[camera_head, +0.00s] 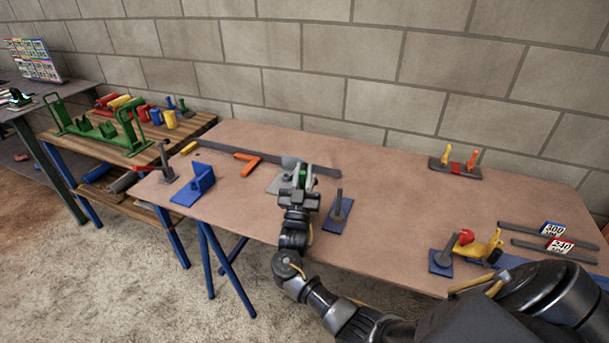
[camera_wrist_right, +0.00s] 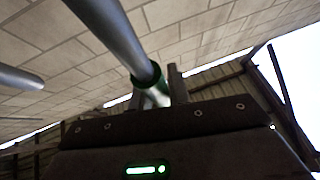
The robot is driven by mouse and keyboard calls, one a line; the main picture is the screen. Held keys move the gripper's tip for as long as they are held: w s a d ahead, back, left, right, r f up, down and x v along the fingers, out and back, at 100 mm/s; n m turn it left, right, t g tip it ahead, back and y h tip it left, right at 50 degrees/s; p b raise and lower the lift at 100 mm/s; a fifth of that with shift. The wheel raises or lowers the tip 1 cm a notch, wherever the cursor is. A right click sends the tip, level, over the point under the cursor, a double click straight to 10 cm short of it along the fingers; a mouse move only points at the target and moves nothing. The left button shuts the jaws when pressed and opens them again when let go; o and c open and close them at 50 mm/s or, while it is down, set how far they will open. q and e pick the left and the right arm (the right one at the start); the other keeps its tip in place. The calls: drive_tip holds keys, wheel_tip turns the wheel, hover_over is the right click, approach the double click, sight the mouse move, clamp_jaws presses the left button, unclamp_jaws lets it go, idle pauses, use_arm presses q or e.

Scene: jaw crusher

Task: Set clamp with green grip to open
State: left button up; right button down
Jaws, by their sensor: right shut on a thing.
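The clamp with the green grip (camera_head: 302,173) is on the table, left of its middle, with a grey base plate (camera_head: 273,186). My right gripper (camera_head: 299,188) is over it and hides much of it. In the right wrist view a grey metal bar with a green band (camera_wrist_right: 152,77) runs into my right gripper (camera_wrist_right: 160,92). The gripper is shut on the green-grip handle. The exact lever angle is hard to tell. My left gripper is not in view.
A blue plate with a grey post (camera_head: 340,208) stands just right of my gripper. A blue bracket (camera_head: 196,186), an orange angle piece (camera_head: 247,164) and a long dark bar (camera_head: 228,151) lie left. A yellow clamp (camera_head: 486,246) is right. The table (camera_head: 395,215) is clear between.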

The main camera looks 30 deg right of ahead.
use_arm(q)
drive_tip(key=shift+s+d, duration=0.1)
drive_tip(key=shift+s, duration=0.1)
use_arm(e)
drive_tip(key=shift+f, duration=0.1)
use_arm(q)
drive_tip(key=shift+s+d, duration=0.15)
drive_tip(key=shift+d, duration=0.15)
use_arm(e)
drive_tip(key=c, duration=1.3)
unclamp_jaws()
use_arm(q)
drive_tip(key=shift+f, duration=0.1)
